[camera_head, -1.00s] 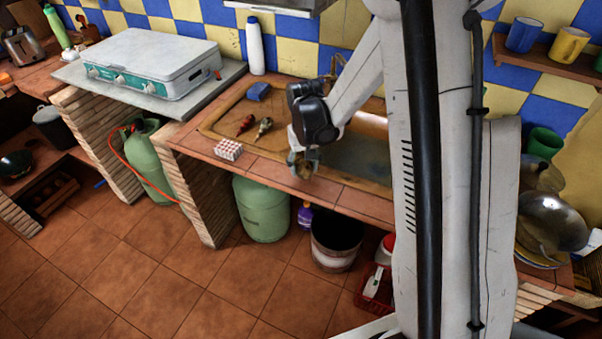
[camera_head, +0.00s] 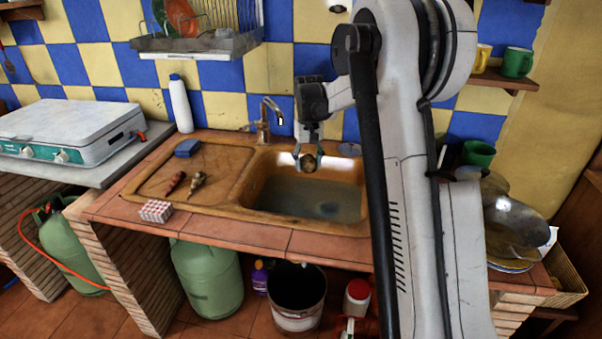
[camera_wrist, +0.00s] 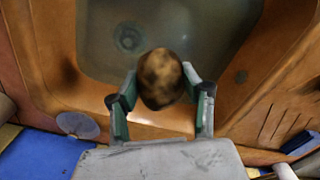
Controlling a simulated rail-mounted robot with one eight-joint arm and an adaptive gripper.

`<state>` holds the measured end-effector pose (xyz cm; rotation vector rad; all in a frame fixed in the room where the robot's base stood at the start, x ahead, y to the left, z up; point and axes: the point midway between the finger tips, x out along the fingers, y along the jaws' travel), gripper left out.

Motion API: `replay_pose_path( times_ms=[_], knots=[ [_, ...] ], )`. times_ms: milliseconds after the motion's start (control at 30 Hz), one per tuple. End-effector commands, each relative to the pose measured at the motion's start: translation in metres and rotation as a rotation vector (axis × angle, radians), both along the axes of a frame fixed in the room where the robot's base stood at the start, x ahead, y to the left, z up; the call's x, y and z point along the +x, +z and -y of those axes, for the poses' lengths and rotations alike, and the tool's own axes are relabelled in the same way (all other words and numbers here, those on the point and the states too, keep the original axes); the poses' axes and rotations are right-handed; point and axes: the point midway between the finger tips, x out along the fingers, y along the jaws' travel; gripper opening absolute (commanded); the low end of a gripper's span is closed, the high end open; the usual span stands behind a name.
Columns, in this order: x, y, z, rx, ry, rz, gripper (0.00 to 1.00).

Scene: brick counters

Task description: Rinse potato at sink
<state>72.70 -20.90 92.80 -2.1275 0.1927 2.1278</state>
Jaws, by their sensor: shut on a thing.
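My gripper (camera_head: 309,160) is shut on a brown, dark-patched potato (camera_head: 309,163). In the head view it holds the potato above the back part of the sink basin (camera_head: 262,207), to the right of the faucet (camera_head: 264,118). In the wrist view the potato (camera_wrist: 161,79) sits between the two green-padded fingers (camera_wrist: 160,100). The basin with its round drain (camera_wrist: 128,37) lies beyond it. The basin looks grey inside and has an orange-brown rim. I see no clear stream from the faucet.
On the drainboard (camera_head: 160,180) lie a blue sponge (camera_head: 187,148) and two small vegetables (camera_head: 196,183). A small red-and-white box (camera_head: 156,211) stands at the counter's front edge. A white bottle (camera_head: 181,105) stands behind. A dish rack (camera_head: 197,45) hangs above. Pans (camera_head: 515,225) are at right.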

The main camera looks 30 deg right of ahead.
Motion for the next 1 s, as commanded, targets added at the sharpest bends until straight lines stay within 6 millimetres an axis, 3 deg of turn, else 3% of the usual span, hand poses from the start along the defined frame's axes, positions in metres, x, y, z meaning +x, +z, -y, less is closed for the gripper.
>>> replay_pose_path(
  times_ms=[1000],
  knots=[
    [0.0, -0.085, -0.001, 0.0, 0.001, 0.0, 0.13]
  ],
)
